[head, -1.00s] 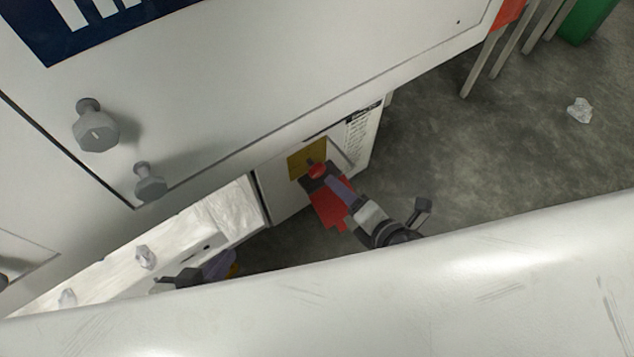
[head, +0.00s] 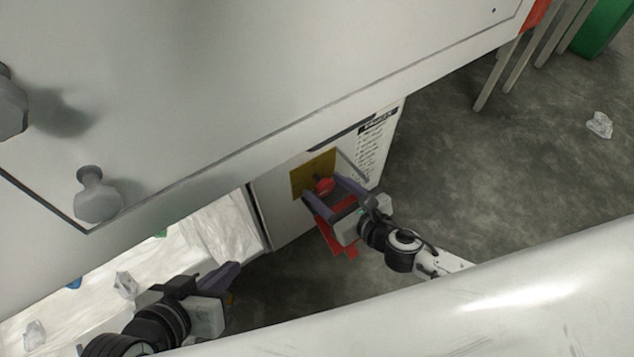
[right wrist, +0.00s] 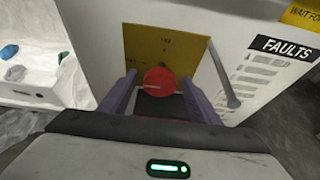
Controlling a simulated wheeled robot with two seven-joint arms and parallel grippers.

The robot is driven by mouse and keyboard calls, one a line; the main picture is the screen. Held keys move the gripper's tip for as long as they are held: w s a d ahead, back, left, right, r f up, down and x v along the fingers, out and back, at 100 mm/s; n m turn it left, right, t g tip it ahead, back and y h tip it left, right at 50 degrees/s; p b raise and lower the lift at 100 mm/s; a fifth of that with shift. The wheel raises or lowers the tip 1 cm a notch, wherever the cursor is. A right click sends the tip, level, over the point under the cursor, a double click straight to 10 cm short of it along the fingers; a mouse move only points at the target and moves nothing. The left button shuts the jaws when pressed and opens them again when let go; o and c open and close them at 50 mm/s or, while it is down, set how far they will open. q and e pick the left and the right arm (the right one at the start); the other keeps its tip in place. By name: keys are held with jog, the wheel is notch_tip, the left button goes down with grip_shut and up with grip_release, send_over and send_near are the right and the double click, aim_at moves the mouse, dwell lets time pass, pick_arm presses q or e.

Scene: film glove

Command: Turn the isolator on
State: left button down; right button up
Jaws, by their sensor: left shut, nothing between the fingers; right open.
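The isolator is a round red knob (head: 325,186) on a yellow plate (head: 300,183), on the front of a pale cabinet. It also shows in the right wrist view (right wrist: 159,82), with a pale line across its face lying about level. Small labels stand above and left of it on the plate; they are too small to read surely. My right gripper (right wrist: 160,92) is open, with one purple finger on each side of the knob. Whether the fingers touch it I cannot tell. My left gripper (head: 234,270) is shut and empty at the lower left, away from the knob.
A handle bar (right wrist: 222,75) sticks out right of the plate. A red piece (head: 336,240) shows below my right gripper. A white tray-like chamber with crumpled film (head: 222,226) lies left. The large white panel (head: 250,70) overhangs above. Grey floor right is mostly open.

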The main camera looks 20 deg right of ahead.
jog(key=shift+w+a+f, duration=0.15)
jog(key=shift+w+f, duration=0.1)
jog(key=shift+w, duration=0.2)
jog(key=c, duration=1)
jog(key=shift+c, duration=0.3)
